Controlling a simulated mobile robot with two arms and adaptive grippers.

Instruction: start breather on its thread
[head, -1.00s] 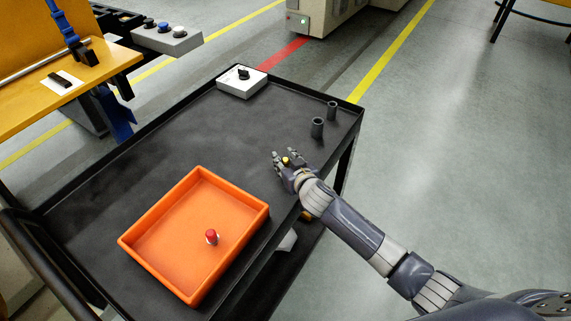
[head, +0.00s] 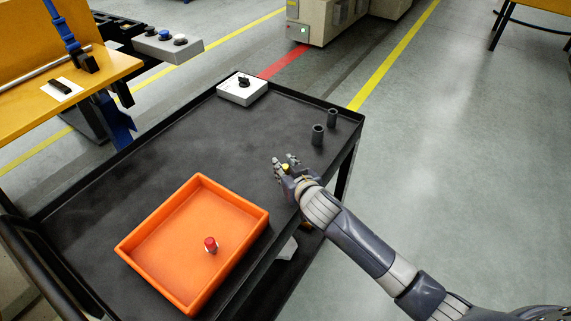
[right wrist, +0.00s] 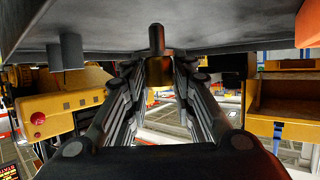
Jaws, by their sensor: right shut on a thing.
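My right gripper (head: 284,162) is over the right side of the black cart. It is shut on a small brass-yellow part (head: 286,167), probably the breather. In the right wrist view the brass part (right wrist: 158,70) sits between the fingertips (right wrist: 159,72), with a dark upright cylinder (right wrist: 157,38) in line with it. I cannot tell whether that cylinder belongs to the held part or is separate. No thread can be made out. My left gripper is not in view.
Two dark hollow cylinders (head: 317,135) (head: 332,118) stand near the cart's right corner. The cart top (head: 190,143) is clear between.

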